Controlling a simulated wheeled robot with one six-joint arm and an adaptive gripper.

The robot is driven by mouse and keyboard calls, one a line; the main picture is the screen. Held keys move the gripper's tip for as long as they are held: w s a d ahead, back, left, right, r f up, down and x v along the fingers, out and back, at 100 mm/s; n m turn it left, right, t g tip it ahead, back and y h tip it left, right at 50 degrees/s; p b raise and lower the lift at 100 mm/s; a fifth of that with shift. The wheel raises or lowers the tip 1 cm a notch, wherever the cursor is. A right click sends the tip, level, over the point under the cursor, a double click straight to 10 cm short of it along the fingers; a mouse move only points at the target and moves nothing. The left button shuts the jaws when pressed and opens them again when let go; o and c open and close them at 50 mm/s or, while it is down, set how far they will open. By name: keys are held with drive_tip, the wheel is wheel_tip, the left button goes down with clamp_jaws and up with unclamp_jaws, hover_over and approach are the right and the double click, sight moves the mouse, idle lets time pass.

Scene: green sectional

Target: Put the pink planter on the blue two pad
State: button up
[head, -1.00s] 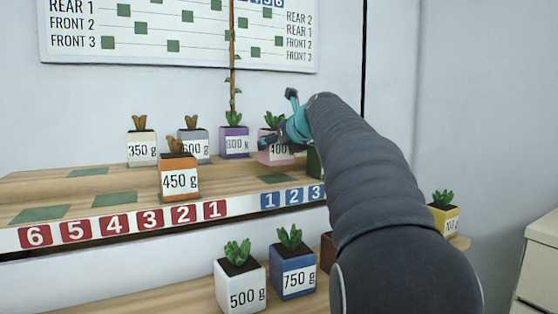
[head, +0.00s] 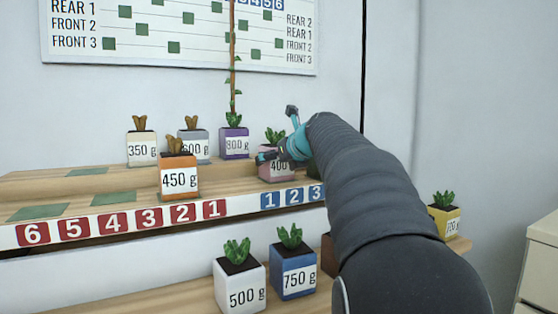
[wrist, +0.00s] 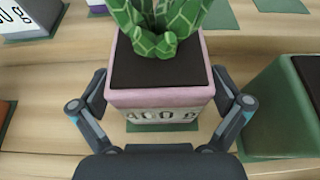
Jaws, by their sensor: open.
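The pink planter (head: 277,172), marked 400 g, stands upright on the front shelf step, behind the blue 1 and blue 2 labels (head: 294,195). In the wrist view the pink planter (wrist: 165,97) fills the middle, with its green plant above. A green pad (wrist: 160,127) shows under its front edge; the head view does not settle which number it belongs to. My gripper (wrist: 160,108) is open, with one finger on each side of the planter. A gap shows at the right finger; contact at the left is unclear.
A green planter (wrist: 285,110) stands close to the right of my gripper. An orange 450 g planter (head: 179,180) is at left on the front step. Purple 800 g (head: 234,143) and grey 600 g (head: 194,147) planters stand behind. Bare pads lie at far left.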

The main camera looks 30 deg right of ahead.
drive_tip(key=shift+r, duration=0.1)
drive_tip(key=shift+s+r, duration=0.1)
drive_tip(key=shift+s, duration=0.1)
drive_tip(key=v, duration=1.1)
drive_tip(key=shift+s, duration=0.25)
drive_tip(key=shift+r, duration=0.15)
